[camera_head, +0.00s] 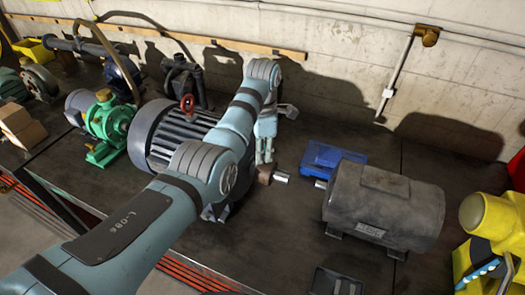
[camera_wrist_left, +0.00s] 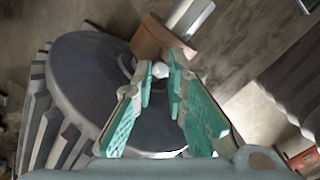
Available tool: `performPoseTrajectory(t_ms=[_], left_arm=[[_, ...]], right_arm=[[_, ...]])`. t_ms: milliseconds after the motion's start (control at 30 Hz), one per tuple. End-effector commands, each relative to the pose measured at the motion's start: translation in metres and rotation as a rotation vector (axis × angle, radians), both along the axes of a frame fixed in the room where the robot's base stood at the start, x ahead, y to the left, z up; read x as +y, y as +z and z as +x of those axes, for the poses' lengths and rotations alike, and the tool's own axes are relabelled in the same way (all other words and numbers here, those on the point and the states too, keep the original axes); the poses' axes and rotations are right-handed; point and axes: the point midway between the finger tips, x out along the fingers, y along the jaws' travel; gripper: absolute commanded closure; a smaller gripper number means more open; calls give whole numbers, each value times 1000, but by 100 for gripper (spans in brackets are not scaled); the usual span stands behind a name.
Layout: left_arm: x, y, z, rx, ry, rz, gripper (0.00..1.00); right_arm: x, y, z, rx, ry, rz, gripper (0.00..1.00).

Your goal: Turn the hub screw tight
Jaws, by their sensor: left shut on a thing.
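A ribbed grey motor (camera_head: 165,140) lies on the dark bench, its shaft (camera_head: 281,177) pointing right. A brown hub (camera_head: 264,174) sits around this shaft. In the left wrist view the hub (camera_wrist_left: 150,42) is at the top, with the bare shaft (camera_wrist_left: 187,18) beyond it. A small pale screw head (camera_wrist_left: 160,70) shows at the hub's near side. My left gripper (camera_head: 264,157) comes down on the hub from above. In its wrist view the green-padded fingers (camera_wrist_left: 160,78) converge with their tips at either side of the screw. The screw's shank is hidden. My right gripper is not in view.
A second dark motor (camera_head: 380,207) faces the hub from the right, with a gap between the shafts. A blue box (camera_head: 333,160) lies behind the gap. A green pump (camera_head: 108,120) stands left, a yellow tool (camera_head: 492,230) right. The bench between hub and front edge is clear.

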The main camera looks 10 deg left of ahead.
Motion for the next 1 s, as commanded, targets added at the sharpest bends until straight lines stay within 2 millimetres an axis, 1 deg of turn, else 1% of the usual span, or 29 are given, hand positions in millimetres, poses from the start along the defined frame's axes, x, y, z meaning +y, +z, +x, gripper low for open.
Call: performPoseTrajectory(t_ms=[267,1000], left_arm=[[0,0,0,0,-193,-4,100],[0,0,0,2,-878,-12,100]], right_arm=[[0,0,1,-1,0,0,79],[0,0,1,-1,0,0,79]])
